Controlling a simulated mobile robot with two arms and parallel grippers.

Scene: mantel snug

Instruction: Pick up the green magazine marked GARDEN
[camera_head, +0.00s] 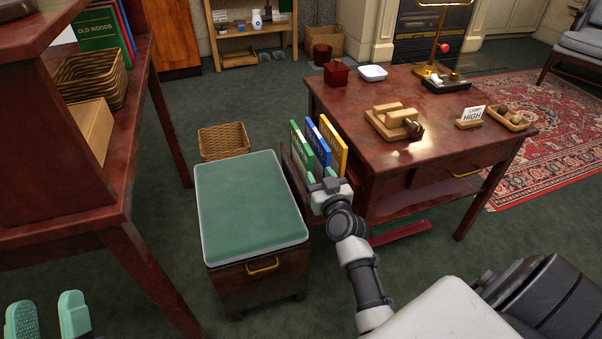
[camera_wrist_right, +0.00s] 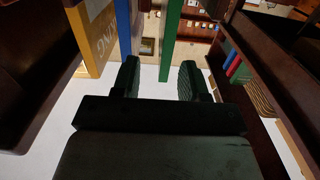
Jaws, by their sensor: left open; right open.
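The green magazine (camera_head: 301,146) stands upright in a rack on the left side of the desk, beside a blue magazine (camera_head: 318,143) and a yellow one (camera_head: 334,145). Its lettering is too small to read. In the right wrist view the green magazine (camera_wrist_right: 170,40) shows as a narrow edge, in line with the gap between my fingers. My right gripper (camera_wrist_right: 158,77) is open, with nothing gripped. In the head view my right gripper (camera_head: 323,183) is at the near end of the rack. My left gripper (camera_head: 46,316) is open and empty at the bottom left corner.
A chest with a green cushion (camera_head: 250,205) stands just left of the rack, with a wicker basket (camera_head: 223,141) behind it. The desk (camera_head: 350,100) is to the right, bearing small objects. A wooden shelf unit (camera_head: 70,215) stands at the left. Carpet between shelf and chest is clear.

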